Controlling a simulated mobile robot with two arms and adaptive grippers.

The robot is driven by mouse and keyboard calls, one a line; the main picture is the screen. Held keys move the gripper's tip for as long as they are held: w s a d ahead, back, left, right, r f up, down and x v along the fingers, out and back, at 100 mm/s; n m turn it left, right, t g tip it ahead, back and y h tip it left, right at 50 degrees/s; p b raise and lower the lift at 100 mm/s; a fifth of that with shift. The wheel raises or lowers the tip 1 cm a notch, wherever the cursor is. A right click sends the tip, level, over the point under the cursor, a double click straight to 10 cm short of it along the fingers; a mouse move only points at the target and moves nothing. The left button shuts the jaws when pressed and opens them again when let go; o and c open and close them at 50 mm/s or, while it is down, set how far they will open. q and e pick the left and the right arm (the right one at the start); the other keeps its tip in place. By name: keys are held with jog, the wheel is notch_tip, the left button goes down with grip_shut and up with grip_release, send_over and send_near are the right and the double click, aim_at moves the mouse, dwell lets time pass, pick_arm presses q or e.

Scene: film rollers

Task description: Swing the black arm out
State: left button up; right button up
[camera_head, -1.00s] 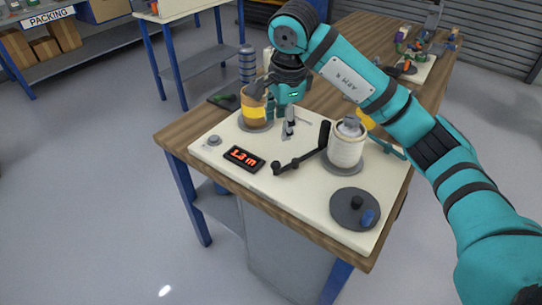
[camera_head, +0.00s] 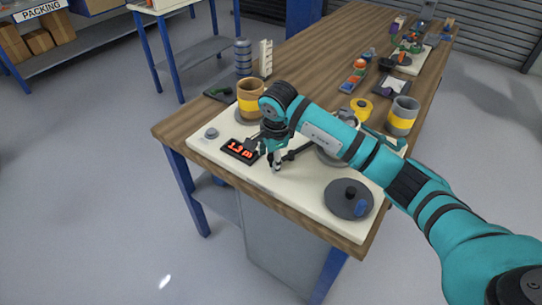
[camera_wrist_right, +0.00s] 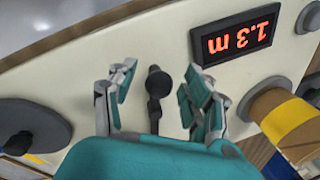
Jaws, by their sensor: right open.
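The black arm (camera_head: 299,151) lies over the cream board (camera_head: 305,187), running from near the white roll (camera_head: 333,158) toward the display. My own arm hides much of the roll. My right gripper (camera_head: 272,166) points down at the black arm's free end, near the board's front edge. In the right wrist view the black arm's round end knob (camera_wrist_right: 155,80) sits between the two spread fingers of my right gripper (camera_wrist_right: 160,98). The fingers look apart from it on both sides. My left gripper is not in view.
A display (camera_head: 240,149) reading 1.3 m lies left of the gripper. A brown and yellow roll (camera_head: 250,98) stands behind it. A grey roll (camera_head: 403,116) and yellow tape (camera_head: 361,109) stand behind my arm.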

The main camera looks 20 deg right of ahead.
grip_shut()
dwell(0.4)
